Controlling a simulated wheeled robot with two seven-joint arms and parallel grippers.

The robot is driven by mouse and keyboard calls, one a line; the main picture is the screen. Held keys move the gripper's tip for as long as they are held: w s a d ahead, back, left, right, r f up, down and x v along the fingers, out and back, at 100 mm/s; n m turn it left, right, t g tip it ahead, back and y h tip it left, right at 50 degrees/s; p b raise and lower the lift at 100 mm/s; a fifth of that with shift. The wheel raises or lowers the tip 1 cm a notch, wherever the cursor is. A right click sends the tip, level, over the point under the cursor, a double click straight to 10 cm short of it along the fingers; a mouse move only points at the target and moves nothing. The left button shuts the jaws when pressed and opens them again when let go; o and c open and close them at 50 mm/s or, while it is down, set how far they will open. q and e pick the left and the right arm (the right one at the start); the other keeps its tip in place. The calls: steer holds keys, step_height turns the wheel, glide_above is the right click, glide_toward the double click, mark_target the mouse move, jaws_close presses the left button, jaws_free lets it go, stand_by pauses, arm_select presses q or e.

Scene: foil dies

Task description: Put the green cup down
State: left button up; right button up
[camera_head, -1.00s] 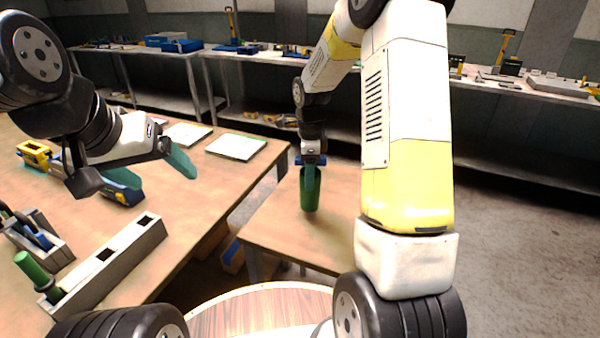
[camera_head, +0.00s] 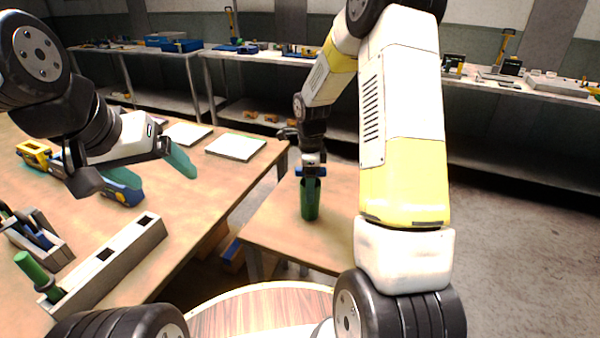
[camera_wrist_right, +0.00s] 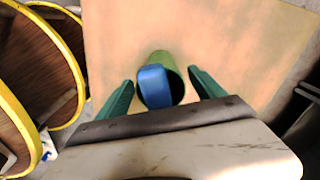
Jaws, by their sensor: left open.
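The green cup (camera_head: 310,204) stands upright on the small side table (camera_head: 265,225) in the head view. It also shows in the right wrist view (camera_wrist_right: 172,62), where a blue object (camera_wrist_right: 152,84) appears at its mouth. My right gripper (camera_wrist_right: 160,90) is open around the top of the cup, with a gap between each green finger and the cup wall. In the head view it is just above the cup, pointing down, and its fingers are partly hidden. My left gripper (camera_head: 152,176) is open and empty above the larger table at the left.
A grey block with square holes (camera_head: 108,260) lies on the larger table, with a green-handled tool (camera_head: 32,268) at its near end. White-topped panels (camera_head: 236,146) lie at its far edge. The side table is clear around the cup. Shelving with tools runs along the back.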

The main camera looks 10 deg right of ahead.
step_height(320, 180, up, 12)
steer(key=shift+f, duration=0.1)
steer(key=s+r+n+t+y, duration=0.1)
steer(key=s+r+n+t, duration=0.2)
steer(key=s+r+n, duration=0.8)
steer(key=s+a+r+n+t+y, duration=0.1)
steer(key=s+a+r+n+t, duration=0.1)
steer(key=s+n, duration=0.8)
steer(key=shift+s+r+t, duration=0.2)
steer(key=shift+s+t, duration=0.4)
steer(key=shift+s, duration=1.05)
steer(key=shift+a, duration=0.1)
